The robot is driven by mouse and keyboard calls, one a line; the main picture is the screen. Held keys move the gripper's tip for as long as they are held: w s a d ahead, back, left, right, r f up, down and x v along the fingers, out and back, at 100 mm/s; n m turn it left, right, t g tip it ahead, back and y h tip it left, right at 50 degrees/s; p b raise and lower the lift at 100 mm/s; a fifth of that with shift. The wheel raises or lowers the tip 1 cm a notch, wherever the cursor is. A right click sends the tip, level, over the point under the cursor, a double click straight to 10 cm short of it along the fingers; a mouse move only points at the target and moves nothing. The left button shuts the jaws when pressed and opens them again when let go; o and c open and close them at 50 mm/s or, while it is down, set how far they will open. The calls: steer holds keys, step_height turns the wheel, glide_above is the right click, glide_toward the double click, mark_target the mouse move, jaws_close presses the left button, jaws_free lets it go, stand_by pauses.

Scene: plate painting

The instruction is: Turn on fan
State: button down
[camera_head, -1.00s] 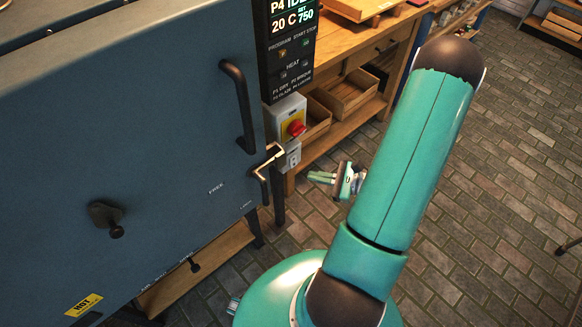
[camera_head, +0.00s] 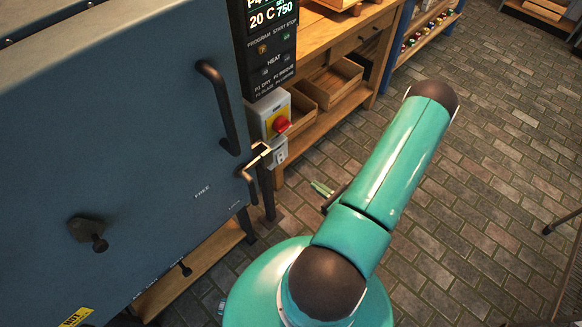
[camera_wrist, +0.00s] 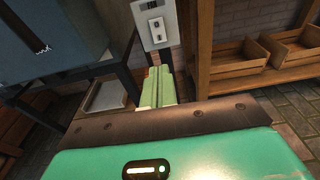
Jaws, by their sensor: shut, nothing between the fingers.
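No fan shows in either view. A small grey switch box (camera_head: 278,152) is fixed beside the blue kiln, below a box with a red button (camera_head: 281,124). In the wrist view a pale grey box with small switches (camera_wrist: 157,24) stands just beyond my fingertips. My gripper (camera_wrist: 157,86) is shut and empty, its green fingers side by side and pointing toward that box, apart from it. In the head view only the green tips of my gripper (camera_head: 321,188) show, low and right of the switch box; my arm hides the rest.
The blue kiln (camera_head: 130,140) fills the left, with a black handle (camera_head: 219,108) and a latch (camera_head: 256,157) jutting out near the switches. A wooden bench (camera_head: 335,40) with trays stands behind. The brick floor (camera_head: 480,180) on the right is mostly open.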

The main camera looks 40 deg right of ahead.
mark_target(282, 161)
steer(key=w, duration=0.4)
steer(key=w+f, duration=0.1)
steer(key=w, duration=0.9)
steer(key=shift+a+f, duration=0.2)
steer(key=shift+f, duration=0.15)
